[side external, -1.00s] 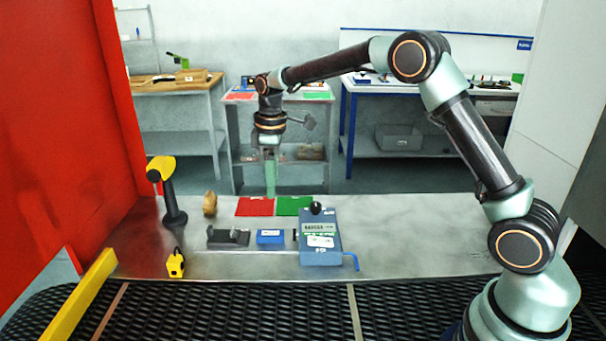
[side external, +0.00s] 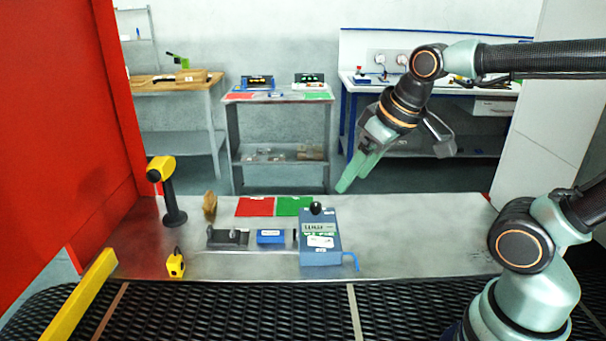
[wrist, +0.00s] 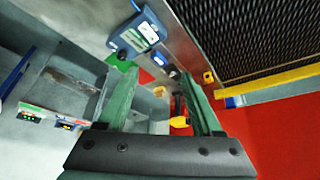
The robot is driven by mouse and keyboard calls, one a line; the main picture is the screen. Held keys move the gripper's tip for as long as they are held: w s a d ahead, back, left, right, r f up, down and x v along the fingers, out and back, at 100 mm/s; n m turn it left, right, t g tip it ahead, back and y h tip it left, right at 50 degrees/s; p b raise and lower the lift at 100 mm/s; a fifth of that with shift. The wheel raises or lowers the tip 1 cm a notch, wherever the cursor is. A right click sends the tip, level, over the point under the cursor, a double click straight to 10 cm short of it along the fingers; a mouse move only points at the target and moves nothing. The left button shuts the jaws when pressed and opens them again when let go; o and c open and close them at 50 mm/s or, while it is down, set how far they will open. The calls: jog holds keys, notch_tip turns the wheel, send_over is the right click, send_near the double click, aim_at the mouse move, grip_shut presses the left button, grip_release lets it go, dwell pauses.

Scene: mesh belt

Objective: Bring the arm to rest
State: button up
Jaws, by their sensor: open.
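My gripper (side external: 352,181) hangs in the air above the back right part of the metal table (side external: 420,235), tilted with its fingers pointing down and left. It holds nothing that I can see. In the wrist view my gripper (wrist: 160,105) shows two green fingers spread apart with a clear gap between them. My arm is folded back to the right in the side view, with the forearm running out of the right edge of the picture.
On the table stand a blue device (side external: 320,250) with a black knob, a blue block (side external: 271,237), a dark fixture (side external: 228,238), a yellow scanner (side external: 165,185), a brush (side external: 210,205), and red (side external: 255,207) and green (side external: 294,206) mats. A mesh belt (side external: 240,315) runs in front.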

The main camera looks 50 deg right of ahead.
jog(key=shift+s+f, duration=0.35)
jog(key=shift+s, duration=0.25)
